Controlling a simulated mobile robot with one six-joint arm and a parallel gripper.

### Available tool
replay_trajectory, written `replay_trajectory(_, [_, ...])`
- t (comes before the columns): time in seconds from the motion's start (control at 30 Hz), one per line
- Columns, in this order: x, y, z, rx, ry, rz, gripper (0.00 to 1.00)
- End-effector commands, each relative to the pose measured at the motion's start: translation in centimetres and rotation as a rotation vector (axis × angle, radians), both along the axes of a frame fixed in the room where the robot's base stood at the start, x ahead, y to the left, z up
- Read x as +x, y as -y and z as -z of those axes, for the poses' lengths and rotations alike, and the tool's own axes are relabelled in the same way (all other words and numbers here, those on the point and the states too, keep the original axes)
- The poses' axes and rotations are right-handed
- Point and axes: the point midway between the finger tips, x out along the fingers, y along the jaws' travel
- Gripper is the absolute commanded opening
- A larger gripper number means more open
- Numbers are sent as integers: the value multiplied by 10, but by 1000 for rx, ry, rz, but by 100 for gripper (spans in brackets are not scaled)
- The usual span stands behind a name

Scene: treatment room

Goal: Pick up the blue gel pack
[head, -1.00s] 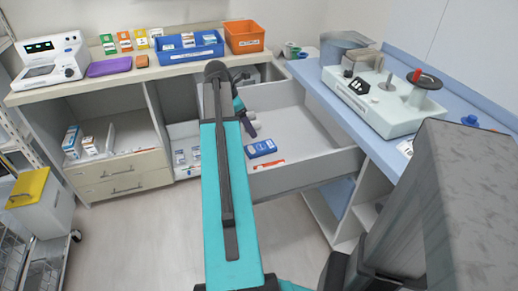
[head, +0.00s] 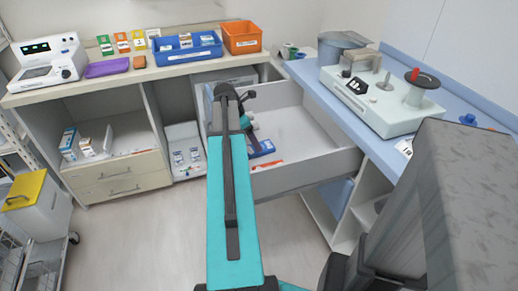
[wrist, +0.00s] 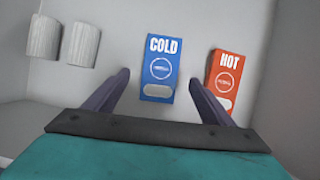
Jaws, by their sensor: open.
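The blue gel pack (wrist: 158,72), marked COLD, lies flat on the floor of the open grey-white drawer (head: 310,168). In the head view the pack (head: 264,147) is partly hidden by my arm. My gripper (wrist: 156,84) is open and empty, its dark fingers on either side of the pack in the wrist view. It appears to be above the pack, and I cannot tell the exact height. In the head view my gripper is mostly hidden behind my arm.
A red pack (wrist: 225,80) marked HOT lies just right of the blue one, close to the right finger. Drawer walls surround the gripper. A blue-topped counter (head: 372,142) with a machine stands at right.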

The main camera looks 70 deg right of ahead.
Motion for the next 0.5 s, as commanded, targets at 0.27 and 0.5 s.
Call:
replay_trajectory(0.27, [0,0,0,-1,1,0,77])
replay_trajectory(0.5, [-4,4,12,0,0,0,77])
